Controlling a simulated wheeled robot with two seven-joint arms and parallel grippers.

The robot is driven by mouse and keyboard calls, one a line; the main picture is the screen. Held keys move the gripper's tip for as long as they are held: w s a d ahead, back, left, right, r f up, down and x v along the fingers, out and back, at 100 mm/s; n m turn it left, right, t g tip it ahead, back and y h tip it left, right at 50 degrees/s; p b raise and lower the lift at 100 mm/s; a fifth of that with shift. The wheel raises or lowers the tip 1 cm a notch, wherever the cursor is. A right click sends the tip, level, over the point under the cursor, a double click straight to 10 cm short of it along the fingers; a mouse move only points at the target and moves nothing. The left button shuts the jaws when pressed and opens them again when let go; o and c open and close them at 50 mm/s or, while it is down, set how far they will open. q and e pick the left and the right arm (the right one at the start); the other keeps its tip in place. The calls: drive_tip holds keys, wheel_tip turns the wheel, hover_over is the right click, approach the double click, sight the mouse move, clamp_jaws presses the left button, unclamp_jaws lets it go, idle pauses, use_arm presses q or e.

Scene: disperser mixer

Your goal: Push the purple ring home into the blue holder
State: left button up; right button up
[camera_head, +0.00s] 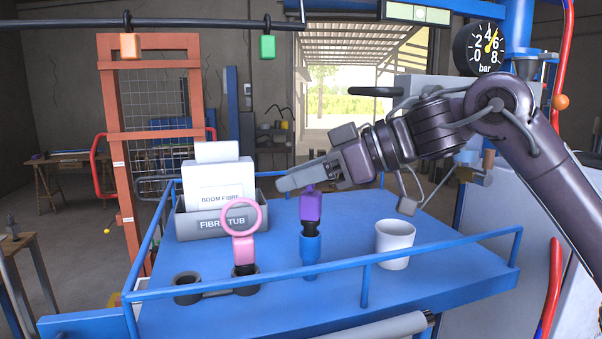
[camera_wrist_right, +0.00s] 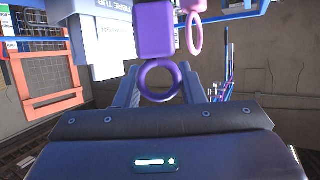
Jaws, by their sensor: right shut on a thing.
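My left gripper is not in view.
A pink ring piece (camera_head: 243,248) stands in a dark holder to the left, beside an empty dark holder (camera_head: 187,288). A white mug (camera_head: 395,245) is to the right. A grey fibre tub (camera_head: 222,222) is behind. A blue rail (camera_head: 440,250) runs along the front.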

drive_tip(key=shift+f+b, duration=0.5)
drive_tip(key=shift+f, duration=0.45)
drive_tip(key=o, duration=1.1)
drive_tip(key=shift+d+r, duration=0.1)
drive_tip(key=shift+s+d, duration=0.1)
drive_tip(key=shift+d, duration=0.2)
drive_tip(key=b+v, duration=0.2)
drive_tip(key=v, duration=0.5)
drive_tip(key=shift+r+b, duration=0.1)
drive_tip(key=shift+b, duration=0.2)
